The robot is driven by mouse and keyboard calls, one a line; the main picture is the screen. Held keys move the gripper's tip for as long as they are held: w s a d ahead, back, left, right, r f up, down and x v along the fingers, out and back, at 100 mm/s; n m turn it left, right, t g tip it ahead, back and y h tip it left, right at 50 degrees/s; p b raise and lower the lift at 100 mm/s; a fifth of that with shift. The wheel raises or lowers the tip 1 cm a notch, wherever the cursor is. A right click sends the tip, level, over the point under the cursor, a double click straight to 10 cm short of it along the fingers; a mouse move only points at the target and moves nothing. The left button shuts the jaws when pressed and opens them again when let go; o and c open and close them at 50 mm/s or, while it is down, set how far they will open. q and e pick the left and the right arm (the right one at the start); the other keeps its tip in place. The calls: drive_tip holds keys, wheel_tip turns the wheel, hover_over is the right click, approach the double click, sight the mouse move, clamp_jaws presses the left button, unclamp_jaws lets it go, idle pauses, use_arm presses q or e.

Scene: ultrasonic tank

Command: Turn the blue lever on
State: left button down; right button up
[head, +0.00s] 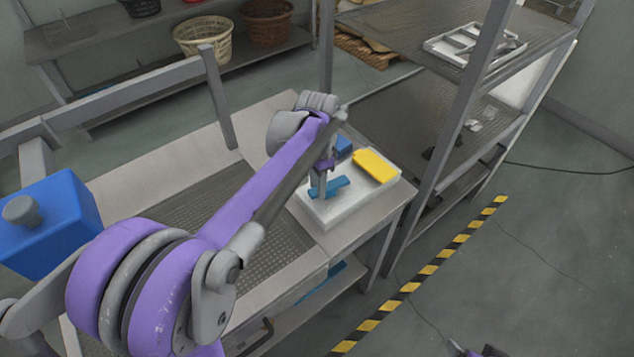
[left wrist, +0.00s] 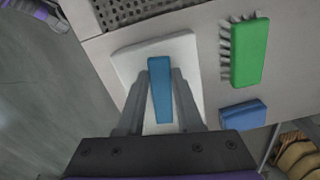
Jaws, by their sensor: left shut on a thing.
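The blue lever (head: 331,187) shows as a flat blue bar above a white block-like base (head: 335,214) on the bench. My left gripper (head: 321,190) reaches down over it from above and partly hides it in the head view. In the left wrist view the blue lever (left wrist: 160,90) lies lengthwise between my two grey fingers, over the white base (left wrist: 130,62). The left gripper (left wrist: 161,76) is shut on the lever.
The left wrist view shows a green brush (left wrist: 249,52) and a blue block (left wrist: 243,115). A metal shelf (head: 455,110) stands right; a blue box (head: 48,225) is left.

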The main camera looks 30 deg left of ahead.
idle(0.5)
use_arm(q)
drive_tip(key=c, duration=0.6)
unclamp_jaws()
drive_tip(key=shift+o, duration=0.2)
wheel_tip(320, 180, up, 11)
drive_tip(key=shift+p, duration=0.4)
drive_tip(key=shift+f, duration=0.1)
drive_tip(key=s+d+f+n+t, duration=0.2)
drive_tip(key=s+f, duration=0.4)
drive_tip(key=s, duration=0.3)
drive_tip(key=s+d+f+n+t, duration=0.3)
drive_tip(key=s+d+f+n, duration=0.1)
drive_tip(key=s+d+f, duration=0.2)
drive_tip(key=s+f, duration=0.1)
drive_tip(key=s, duration=0.1)
drive_tip(key=shift+s+d+f+n+p, duration=0.2)
drive_tip(key=shift+s+n+p, duration=0.1)
drive_tip(key=shift+s+p, duration=0.1)
